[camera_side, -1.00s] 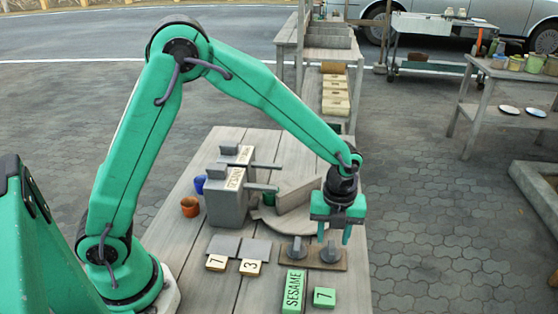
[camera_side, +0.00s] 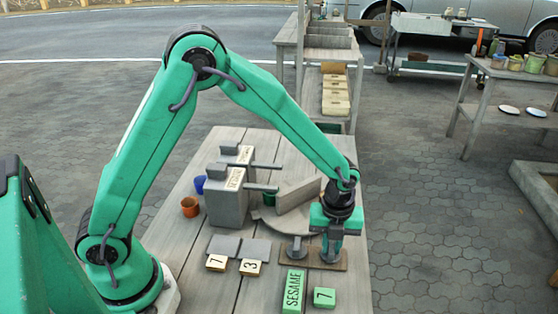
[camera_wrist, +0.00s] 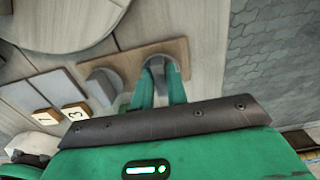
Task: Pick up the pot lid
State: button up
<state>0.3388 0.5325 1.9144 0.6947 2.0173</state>
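Two grey knobbed lids stand on a brown board. The left one (camera_side: 297,252) is free of my gripper. The right one (camera_side: 331,254) is under my gripper (camera_side: 332,238), which has come down over it with a green finger on either side. In the wrist view, my gripper (camera_wrist: 160,80) shows its two fingers apart, with the grey right lid (camera_wrist: 176,78) at their tips. The left lid (camera_wrist: 103,86) sits to their left. The fingers partly hide the right lid's knob, and I cannot see whether they touch it.
A green SESAME block (camera_side: 293,290) and a green number block (camera_side: 324,297) lie in front of the board. Grey plates (camera_side: 224,244) with number tags lie to its left. A round grey disc (camera_side: 285,223) and grey boxes (camera_side: 226,205) stand behind.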

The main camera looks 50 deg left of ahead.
grip_shut()
jog(key=shift+r, duration=0.75)
jog(key=r, duration=0.3)
jog(key=shift+s+d+r, duration=0.1)
jog(key=shift+s+d, duration=0.3)
jog(key=s+d+r, duration=0.6)
jog(key=s, duration=0.2)
jog(key=shift+d+r, duration=0.15)
jog(key=shift+d, duration=0.2)
jog(key=n, duration=0.4)
send_near(331, 249)
jog(key=w+a+r, duration=0.2)
jog(key=w, duration=0.2)
jog(key=w+a+f+n, duration=0.1)
jog(key=w+a+n, duration=0.1)
jog(key=w+a, duration=0.5)
jog(key=a, duration=0.4)
jog(key=shift+w+a, duration=0.2)
jog(key=shift+w, duration=0.1)
